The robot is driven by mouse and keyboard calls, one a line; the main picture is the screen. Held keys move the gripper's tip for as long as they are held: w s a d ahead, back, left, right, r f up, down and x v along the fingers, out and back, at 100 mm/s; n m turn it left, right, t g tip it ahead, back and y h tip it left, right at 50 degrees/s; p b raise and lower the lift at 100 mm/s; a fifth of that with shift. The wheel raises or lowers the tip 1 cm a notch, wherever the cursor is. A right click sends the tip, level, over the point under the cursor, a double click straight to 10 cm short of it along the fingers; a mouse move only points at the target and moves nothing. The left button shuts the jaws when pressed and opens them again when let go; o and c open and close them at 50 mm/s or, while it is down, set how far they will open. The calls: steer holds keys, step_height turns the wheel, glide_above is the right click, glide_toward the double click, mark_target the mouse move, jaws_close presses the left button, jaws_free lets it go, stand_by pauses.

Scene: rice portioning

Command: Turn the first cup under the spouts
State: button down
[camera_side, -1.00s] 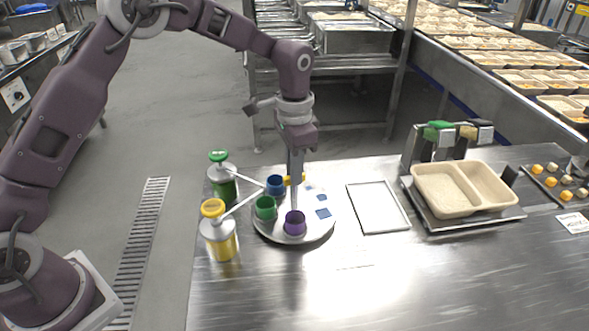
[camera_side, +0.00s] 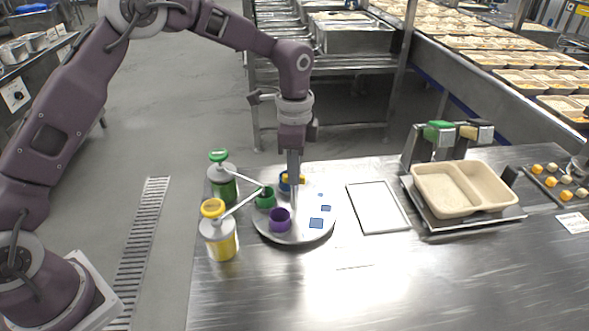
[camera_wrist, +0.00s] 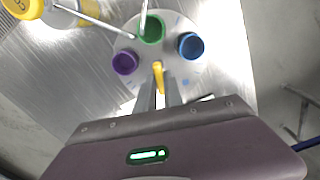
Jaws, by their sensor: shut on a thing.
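A round grey turntable (camera_side: 300,236) carries a green cup (camera_side: 265,199), a purple cup (camera_side: 280,220) and a blue cup (camera_side: 285,184). The blue cup is partly hidden by my gripper in the side view. The spouts of a green-topped pump jar (camera_side: 222,182) and a yellow-topped pump jar (camera_side: 218,232) end at the green cup. My gripper (camera_wrist: 160,88) points down over the turntable, shut on a yellow bar (camera_wrist: 158,73) between the cups.
Blue square marks (camera_side: 316,223) lie on the turntable's right part. A white-framed flat tray (camera_side: 378,206) lies to the right. Beyond it, a beige two-compartment container (camera_side: 463,190) sits on a metal plate. The steel table's front is clear.

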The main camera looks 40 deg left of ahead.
steer(key=shift+m, duration=5.6)
steer(key=c, duration=1.5)
jaws_free()
steer(key=shift+o, duration=0.2)
step_height(320, 180, up, 7)
steer(key=shift+r, duration=0.1)
